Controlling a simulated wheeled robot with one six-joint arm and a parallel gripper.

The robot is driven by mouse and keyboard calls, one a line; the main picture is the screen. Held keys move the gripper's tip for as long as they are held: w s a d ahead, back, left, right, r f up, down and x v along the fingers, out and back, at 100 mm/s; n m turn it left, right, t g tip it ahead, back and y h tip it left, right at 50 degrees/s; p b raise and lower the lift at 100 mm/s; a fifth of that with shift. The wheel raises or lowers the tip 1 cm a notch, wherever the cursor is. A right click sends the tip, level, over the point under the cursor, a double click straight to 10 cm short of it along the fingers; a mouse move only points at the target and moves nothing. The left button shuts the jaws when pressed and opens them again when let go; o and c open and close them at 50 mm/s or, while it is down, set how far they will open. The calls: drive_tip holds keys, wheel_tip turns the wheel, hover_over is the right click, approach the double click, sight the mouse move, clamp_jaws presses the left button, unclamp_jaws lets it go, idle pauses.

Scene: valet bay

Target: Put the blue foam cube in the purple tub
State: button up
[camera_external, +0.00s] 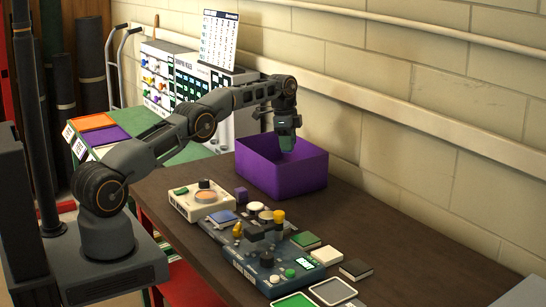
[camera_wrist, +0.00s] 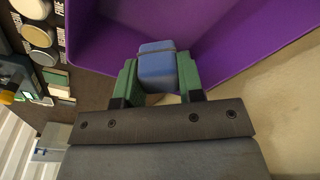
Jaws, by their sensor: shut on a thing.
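The blue foam cube (camera_wrist: 157,68) is held between the green fingers of my gripper (camera_wrist: 158,84) in the wrist view. My gripper (camera_external: 288,145) is shut on it and points down over the purple tub (camera_external: 265,182) in the external view. The cube cannot be made out in the external view. The tub's purple wall and inside (camera_wrist: 110,40) show around the cube in the wrist view. The tub stands at the back of the dark table, near the wall.
Several coloured tiles lie around the panel. A block wall (camera_external: 440,140) runs close behind.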

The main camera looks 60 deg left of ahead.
sight(294, 177)
drive_tip(key=shift+w+d+f+n+p, duration=0.35)
drive_tip(key=shift+w+d+f+n, duration=0.05)
drive_tip(key=shift+w+d+f, duration=0.15)
drive_tip(key=f+b, duration=0.1)
drive_tip(key=f, duration=0.2)
drive_tip(key=f+b, duration=0.2)
drive_tip(key=f, duration=0.1)
drive_tip(key=shift+w+d, duration=0.15)
drive_tip(key=shift+d, duration=0.05)
drive_tip(key=shift+f+p, duration=0.4)
drive_tip(key=shift+f, duration=1.9)
drive_tip(key=shift+f, duration=0.1)
drive_tip(key=o, duration=0.9)
